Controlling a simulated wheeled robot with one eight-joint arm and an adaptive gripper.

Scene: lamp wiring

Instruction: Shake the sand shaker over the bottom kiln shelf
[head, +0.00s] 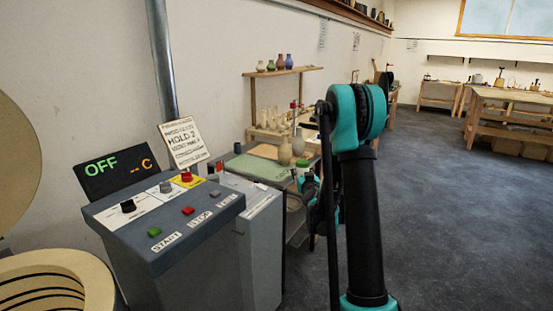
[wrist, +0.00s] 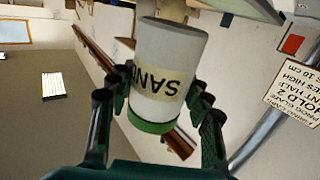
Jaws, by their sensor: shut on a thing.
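The sand shaker (wrist: 170,48) is a pale cylinder with a green end and a label reading SAND. It fills the middle of the wrist view. My gripper (wrist: 162,85) is shut on it, one dark finger on each side. The label appears upside down there, as does the wall notice. In the head view my gripper (head: 308,184) is small and partly behind my arm, beside the worktable. The round kiln (head: 62,268) stands open at lower left, with dark grooves inside its pale wall. The bottom kiln shelf is out of view.
The grey control box (head: 190,250) with buttons stands between the kiln and my gripper. Its display (head: 115,170) reads OFF. The raised kiln lid (head: 15,165) is at the left edge. A worktable (head: 255,168) with vases stands behind my gripper. Floor at right is clear.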

